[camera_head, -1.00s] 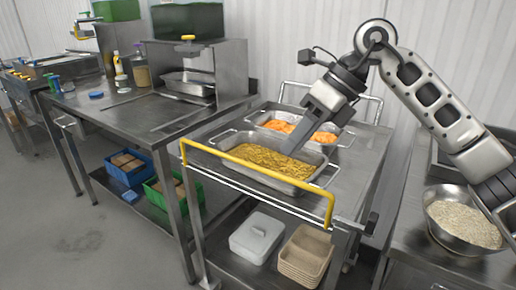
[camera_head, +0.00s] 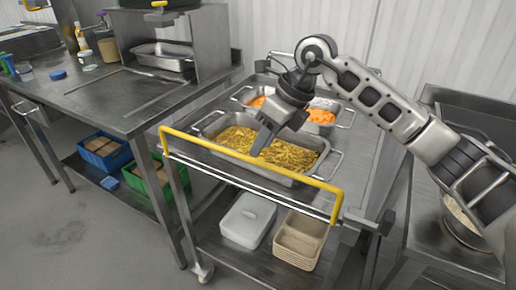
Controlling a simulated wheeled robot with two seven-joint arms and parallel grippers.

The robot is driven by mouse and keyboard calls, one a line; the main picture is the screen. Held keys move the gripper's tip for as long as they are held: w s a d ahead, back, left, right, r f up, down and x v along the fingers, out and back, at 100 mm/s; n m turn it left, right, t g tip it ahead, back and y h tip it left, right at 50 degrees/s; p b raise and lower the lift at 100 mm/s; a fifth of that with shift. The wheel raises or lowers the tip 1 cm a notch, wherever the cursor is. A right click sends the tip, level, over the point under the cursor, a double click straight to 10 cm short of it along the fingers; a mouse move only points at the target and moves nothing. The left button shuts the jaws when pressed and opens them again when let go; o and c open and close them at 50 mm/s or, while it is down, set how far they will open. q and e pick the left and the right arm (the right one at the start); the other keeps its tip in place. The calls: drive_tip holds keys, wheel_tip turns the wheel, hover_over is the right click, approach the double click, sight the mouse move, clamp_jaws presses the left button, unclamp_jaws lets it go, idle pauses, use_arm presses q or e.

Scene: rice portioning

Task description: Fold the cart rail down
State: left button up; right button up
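The cart rail (camera_head: 290,173) is a yellow bar along the near side of the steel cart (camera_head: 353,178). It stands raised above the cart's near edge, with short bent posts at both ends. My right gripper (camera_head: 257,150) comes in from the right over the cart, pointing down toward the middle of the rail. Its fingertips appear in front of the pan of yellow food (camera_head: 318,143), close to the rail; I cannot tell whether they touch it. The fingers are seen from the side, so their opening is unclear. My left gripper is out of view.
A pan of orange food (camera_head: 320,117) sits behind. A white lidded box (camera_head: 248,220) and stacked beige trays (camera_head: 300,240) are on the lower shelf. A steel table (camera_head: 100,95) stands at left, a counter with a bowl (camera_head: 462,228) at right. Floor at lower left is clear.

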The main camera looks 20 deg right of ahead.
drive_tip(key=shift+x, duration=1.65)
clamp_jaws()
drive_tip(key=shift+w, duration=0.1)
